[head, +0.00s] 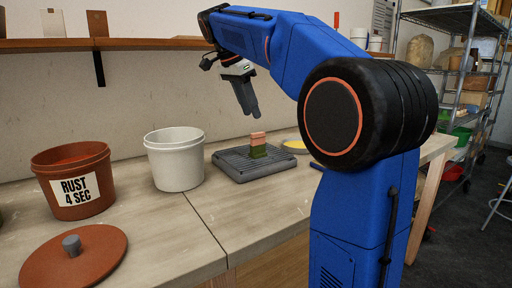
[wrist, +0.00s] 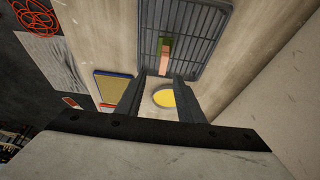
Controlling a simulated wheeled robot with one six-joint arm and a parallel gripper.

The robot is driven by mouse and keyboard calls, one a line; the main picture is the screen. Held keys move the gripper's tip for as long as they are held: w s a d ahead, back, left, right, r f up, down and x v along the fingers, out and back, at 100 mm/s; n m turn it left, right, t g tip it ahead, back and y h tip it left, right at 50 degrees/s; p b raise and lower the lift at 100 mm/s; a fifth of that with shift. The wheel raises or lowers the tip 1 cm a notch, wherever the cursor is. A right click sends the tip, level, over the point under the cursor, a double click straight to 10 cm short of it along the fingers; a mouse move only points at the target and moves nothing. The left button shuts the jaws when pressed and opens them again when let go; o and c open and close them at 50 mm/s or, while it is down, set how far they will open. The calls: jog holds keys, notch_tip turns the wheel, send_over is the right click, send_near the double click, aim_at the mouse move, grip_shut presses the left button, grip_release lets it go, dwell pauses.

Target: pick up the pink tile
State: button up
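A pink tile (head: 258,138) sits on top of a green block (head: 258,153) on a dark grey slatted rack (head: 232,166) on the workbench. In the wrist view the pink tile (wrist: 163,62) shows just beyond the fingertips, beside the green block (wrist: 166,43) on the slatted rack (wrist: 205,30). My gripper (head: 250,114) points down above the rack, a little left of the tile in the head view and apart from it. In the wrist view my gripper (wrist: 159,78) is open, with nothing between its fingers.
A white bucket (head: 176,163), a rust-coloured bucket (head: 70,165) labelled "RUST 4 SEC" and its lid (head: 60,260) stand left of the rack. A yellow dish (head: 295,146) lies right of it. The bench front (head: 260,220) is clear.

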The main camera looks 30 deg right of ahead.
send_near(264, 149)
jog(key=x, duration=0.2)
jog(key=shift+d+f, duration=0.15)
jog(key=shift+d, duration=0.2)
jog(key=shift+w+x, duration=0.2)
jog(key=shift+x, duration=1.15)
jog(key=shift+w+x, duration=0.2)
jog(key=shift+x, duration=1.1)
grip_shut()
